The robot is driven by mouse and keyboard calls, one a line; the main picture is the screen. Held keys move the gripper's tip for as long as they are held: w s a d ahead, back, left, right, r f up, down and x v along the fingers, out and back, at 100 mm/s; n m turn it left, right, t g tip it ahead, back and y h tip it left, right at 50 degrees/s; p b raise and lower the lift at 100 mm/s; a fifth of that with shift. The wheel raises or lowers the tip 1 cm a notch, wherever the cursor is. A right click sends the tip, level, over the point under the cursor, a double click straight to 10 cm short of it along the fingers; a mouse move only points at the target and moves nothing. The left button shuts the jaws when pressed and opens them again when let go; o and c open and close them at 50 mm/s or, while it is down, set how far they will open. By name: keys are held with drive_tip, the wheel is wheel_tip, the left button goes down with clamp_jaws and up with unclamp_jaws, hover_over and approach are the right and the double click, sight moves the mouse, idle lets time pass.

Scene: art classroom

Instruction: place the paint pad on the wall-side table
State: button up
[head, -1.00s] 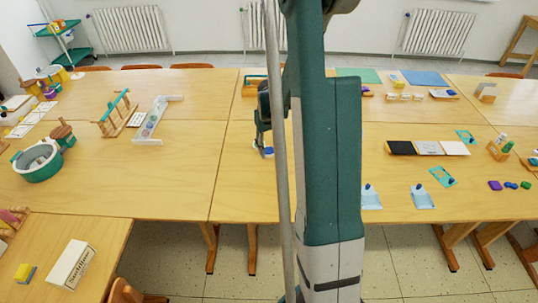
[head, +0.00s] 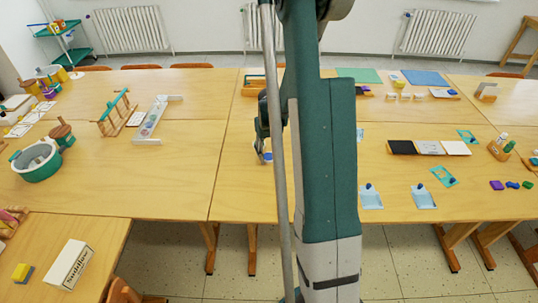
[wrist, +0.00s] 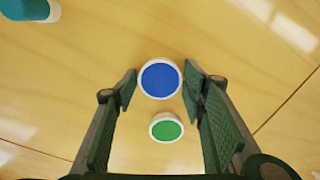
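In the wrist view a round blue pad with a white rim (wrist: 160,79) lies on a wooden table top. A smaller-looking round green pad with a white rim (wrist: 166,127) lies just below it in the picture. I cannot tell which is the paint pad. My gripper (wrist: 160,86) is open, its fingertips on either side of the blue pad with gaps showing; no grip is visible. In the head view my gripper (head: 262,153) is low over the middle front table, partly hidden by my arm, with a bit of blue (head: 267,156) beside it. The back-row table (head: 205,92) is nearest the radiator wall.
A teal and white object (wrist: 30,9) lies at the wrist view's upper left. Bare table lies left of my gripper.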

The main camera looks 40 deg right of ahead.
sight(269, 156)
drive_tip(key=shift+o, duration=0.9)
drive_tip(key=shift+r, duration=0.15)
drive_tip(key=shift+r, duration=0.15)
wheel_tip(269, 156, up, 12)
drive_tip(key=p, duration=0.2)
drive_tip(key=shift+p, duration=0.3)
